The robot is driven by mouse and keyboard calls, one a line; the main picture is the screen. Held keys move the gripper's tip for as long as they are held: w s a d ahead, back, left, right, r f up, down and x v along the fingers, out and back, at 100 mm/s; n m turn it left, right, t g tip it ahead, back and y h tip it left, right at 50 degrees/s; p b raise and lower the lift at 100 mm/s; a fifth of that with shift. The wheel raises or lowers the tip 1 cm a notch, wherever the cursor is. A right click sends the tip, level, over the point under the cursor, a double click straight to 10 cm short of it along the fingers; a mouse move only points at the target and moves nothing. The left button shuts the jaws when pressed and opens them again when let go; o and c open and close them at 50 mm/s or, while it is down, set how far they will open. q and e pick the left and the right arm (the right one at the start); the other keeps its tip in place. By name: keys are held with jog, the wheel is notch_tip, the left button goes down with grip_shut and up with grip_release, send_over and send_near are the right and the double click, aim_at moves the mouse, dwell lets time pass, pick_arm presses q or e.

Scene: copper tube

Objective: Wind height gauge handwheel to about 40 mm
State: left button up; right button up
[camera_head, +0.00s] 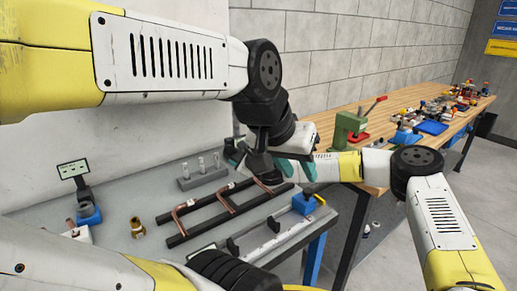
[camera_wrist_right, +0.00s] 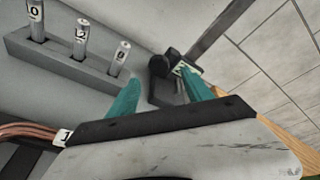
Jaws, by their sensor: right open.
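The height gauge shows in the right wrist view as a dark column (camera_wrist_right: 214,27) with a black round part (camera_wrist_right: 160,66) low on it, probably the handwheel, and a small white marked plate. My right gripper (camera_wrist_right: 157,76) is open, its teal fingers spread, with the black part just beyond and between the fingertips; I cannot tell if they touch. In the head view the gauge is mostly hidden behind my arms and grippers. The scale reading is not legible.
A grey block with several numbered cylinders (camera_head: 203,170) stands close by. Bent copper tubes lie on a black rail frame (camera_head: 228,212). A brass fitting (camera_head: 137,228), a blue-based display (camera_head: 88,212) and a wooden bench (camera_head: 372,112) with a green press (camera_head: 346,128) are around.

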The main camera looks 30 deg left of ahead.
aim_at(230, 151)
jog(key=x, duration=0.6)
jog(key=shift+f, duration=0.1)
grip_shut()
